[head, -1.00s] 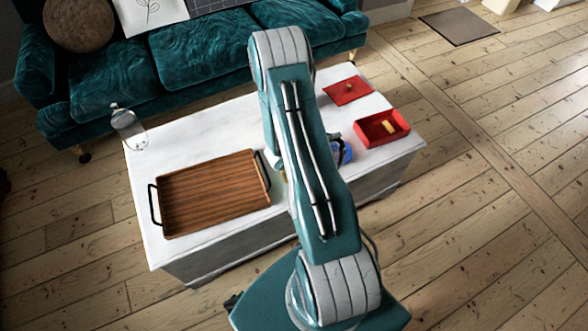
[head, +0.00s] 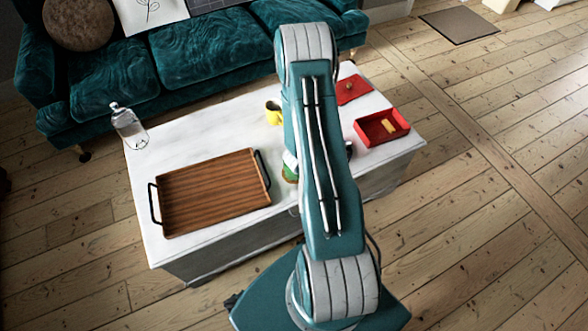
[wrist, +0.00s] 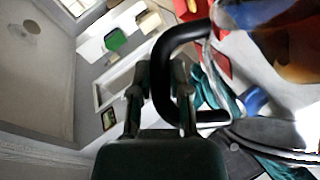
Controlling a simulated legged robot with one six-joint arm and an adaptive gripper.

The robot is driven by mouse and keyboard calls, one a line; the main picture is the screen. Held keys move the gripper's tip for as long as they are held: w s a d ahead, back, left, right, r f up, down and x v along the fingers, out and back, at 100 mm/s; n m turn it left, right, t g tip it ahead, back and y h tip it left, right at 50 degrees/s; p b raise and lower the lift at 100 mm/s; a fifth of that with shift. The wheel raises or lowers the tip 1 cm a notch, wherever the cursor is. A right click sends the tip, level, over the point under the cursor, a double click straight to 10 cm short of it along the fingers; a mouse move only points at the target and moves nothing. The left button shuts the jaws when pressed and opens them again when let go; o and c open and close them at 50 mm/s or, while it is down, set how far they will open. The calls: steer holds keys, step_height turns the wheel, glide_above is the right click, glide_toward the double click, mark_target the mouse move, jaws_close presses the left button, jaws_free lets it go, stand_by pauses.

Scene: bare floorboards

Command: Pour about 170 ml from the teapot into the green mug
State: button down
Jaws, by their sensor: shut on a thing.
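The teapot shows only in part in the wrist view: a black curved handle (wrist: 165,82) and a shiny, reflective body (wrist: 275,45) at the upper right. My gripper (wrist: 160,95) is shut on the handle. In the head view, my arm hides the gripper and most or all of the teapot. A green thing, probably the green mug (head: 290,174), shows just left of my arm near the table's front edge, partly covered. I cannot see its inside or any liquid stream.
A yellow mug (head: 274,113) stands behind, left of my arm. A wooden tray (head: 213,192) and a clear bottle (head: 129,127) are on the left of the white table (head: 180,142). An open red box (head: 381,127) and red lid (head: 353,88) lie right. A sofa stands behind.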

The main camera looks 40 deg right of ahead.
steer(key=shift+m+t+y, duration=0.8)
steer(key=shift+y, duration=0.1)
steer(key=shift+s+d+f+b, duration=0.3)
steer(key=shift+s+f, duration=0.1)
steer(key=shift+f, duration=0.3)
steer(key=shift+s+d+f+b, duration=0.3)
steer(key=shift+s+f, duration=0.1)
steer(key=shift+f, duration=0.3)
steer(key=shift+s+d+f+b, duration=0.3)
steer(key=shift+s+f, duration=0.1)
steer(key=shift+f, duration=0.3)
